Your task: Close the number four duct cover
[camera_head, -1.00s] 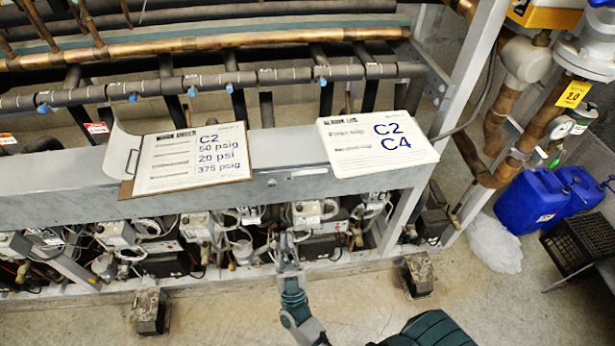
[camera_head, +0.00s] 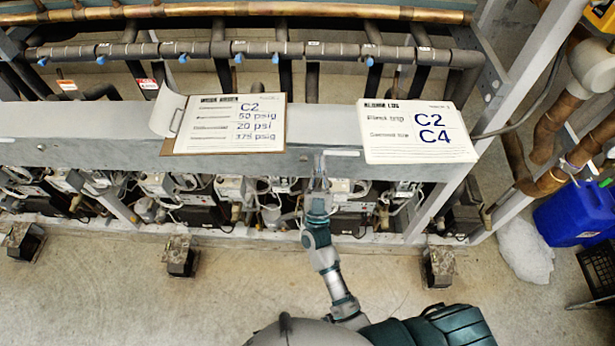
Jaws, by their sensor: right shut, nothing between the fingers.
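A long grey duct (camera_head: 322,122) runs across the compressor rack, with a flat top and a front face. No number four shows on it, so I cannot tell which part is the number four cover. My right gripper (camera_head: 319,168) is shut and empty, pointing up at the lower front face of the duct, between the two signs. I cannot tell whether its tips touch the duct. A short pale strip (camera_head: 341,153) lies on the front face just right of the tips. My left gripper is not in view.
A clipboard sheet (camera_head: 232,125) and a white alarm log (camera_head: 418,132) rest on the duct. Below it are compressors, hoses and wiring (camera_head: 190,197). Pipes with blue valves (camera_head: 238,58) run behind.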

